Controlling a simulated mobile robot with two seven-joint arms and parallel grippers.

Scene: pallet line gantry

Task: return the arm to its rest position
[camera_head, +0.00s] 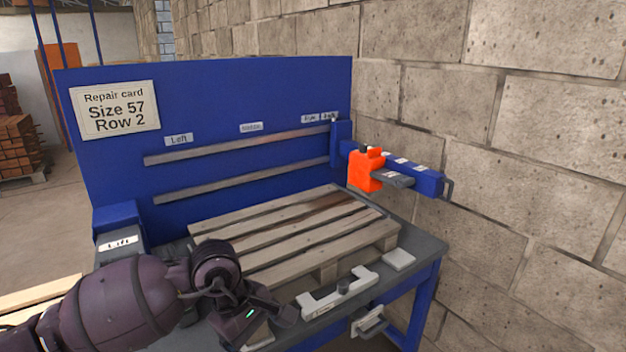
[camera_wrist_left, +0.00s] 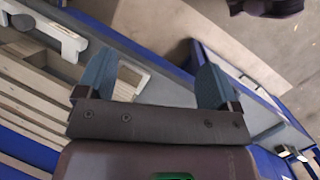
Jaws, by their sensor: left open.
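My left arm comes in from the left in the head view, and its dark gripper (camera_head: 262,325) is low over the front edge of the workbench. In the left wrist view the gripper (camera_wrist_left: 155,82) has its two blue-grey fingers spread wide apart, with nothing held between them. My right gripper is not in view.
A wooden pallet (camera_head: 290,235) lies on the grey-topped bench, behind and right of my gripper. An orange block (camera_head: 365,170) sits on a blue side arm near the stone wall (camera_head: 540,150).

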